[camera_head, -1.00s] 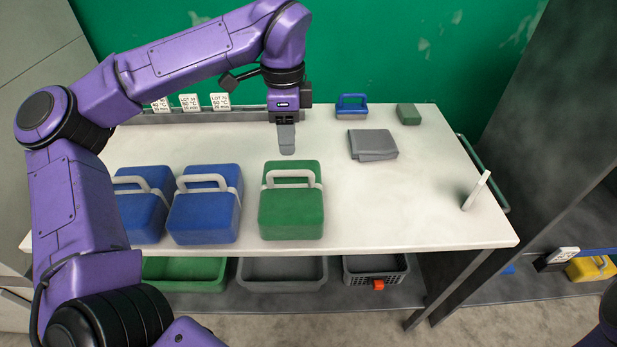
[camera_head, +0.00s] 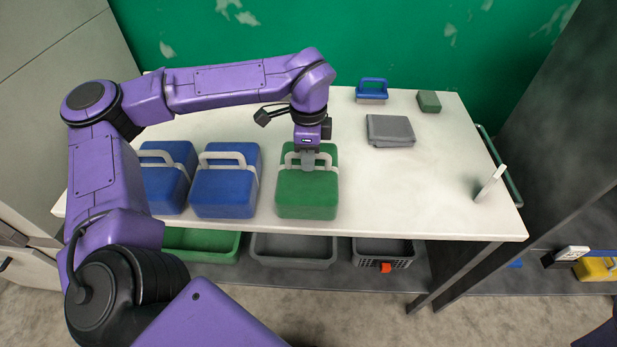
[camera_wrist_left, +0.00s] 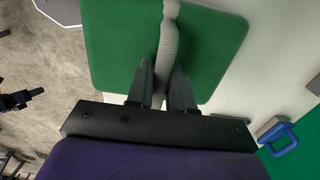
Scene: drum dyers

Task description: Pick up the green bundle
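The green bundle (camera_head: 307,197) is a green block with a pale band and a pale carrying handle, standing near the front edge of the white table. In the left wrist view its green top (camera_wrist_left: 112,45) fills the upper middle. My left gripper (camera_head: 308,163) points down over the bundle at its handle. In the left wrist view the fingers (camera_wrist_left: 162,85) stand on either side of the pale handle (camera_wrist_left: 168,40), very close to it. I cannot tell whether they press on it. A small dark shape at the left edge there may be my right gripper (camera_wrist_left: 25,98).
Two blue bundles (camera_head: 224,190) (camera_head: 165,189) stand to the left. A grey folded cloth (camera_head: 390,131), a blue handled item (camera_head: 372,92) and a small green block (camera_head: 429,101) lie further back. A white upright piece (camera_head: 490,184) stands at the right. Bins (camera_head: 292,251) sit below the table.

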